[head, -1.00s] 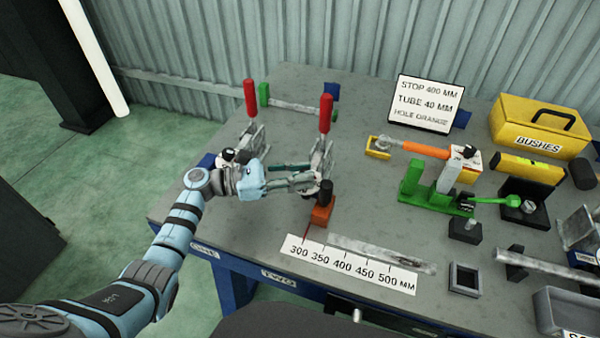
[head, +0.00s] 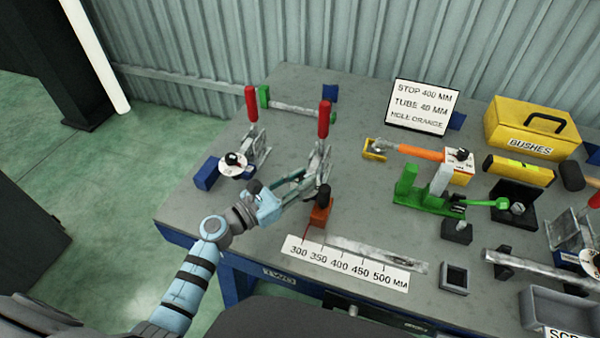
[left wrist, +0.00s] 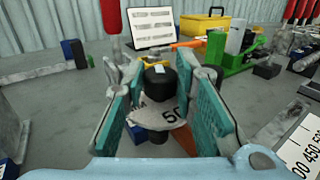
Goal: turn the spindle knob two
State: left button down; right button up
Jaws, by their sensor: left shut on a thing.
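The second red-handled clamp (head: 324,118) stands on the bench, with a black spindle knob (head: 323,192) at its front, just behind the orange stop block (head: 319,213). My left gripper (head: 316,188) reaches it from the left. In the left wrist view, the black knob (left wrist: 160,82) sits between the two teal-padded fingers, above a pale dial disc (left wrist: 158,112) marked with figures. The gripper is shut on the knob. The fingers partly hide the disc. My right gripper is not in view.
Another red-handled clamp (head: 251,104) with a white dial and black knob (head: 232,163) stands to the left. The scale strip (head: 345,264) lies in front. A green fixture (head: 428,195) and a sign (head: 421,107) are to the right. Bare bench lies between the clamps and the green fixture.

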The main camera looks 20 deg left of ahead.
pick_arm(q)
jog(key=shift+s+d+n+t+y+p, duration=0.1)
jog(key=shift+d+n+t+y+p, duration=0.1)
jog(key=shift+n+t+y, duration=0.85)
jog(key=shift+s+d+n+t+y+p, duration=0.15)
jog(key=shift+n+t+y, duration=0.3)
jog(key=shift+n+y, duration=1.2)
jog(key=shift+w+y, duration=0.15)
jog(key=shift+y, duration=0.45)
jog(key=c, duration=1.3)
grip_release()
jog(key=shift+m, duration=0.3)
jog(key=shift+a, duration=0.1)
jog(key=v, duration=0.8)
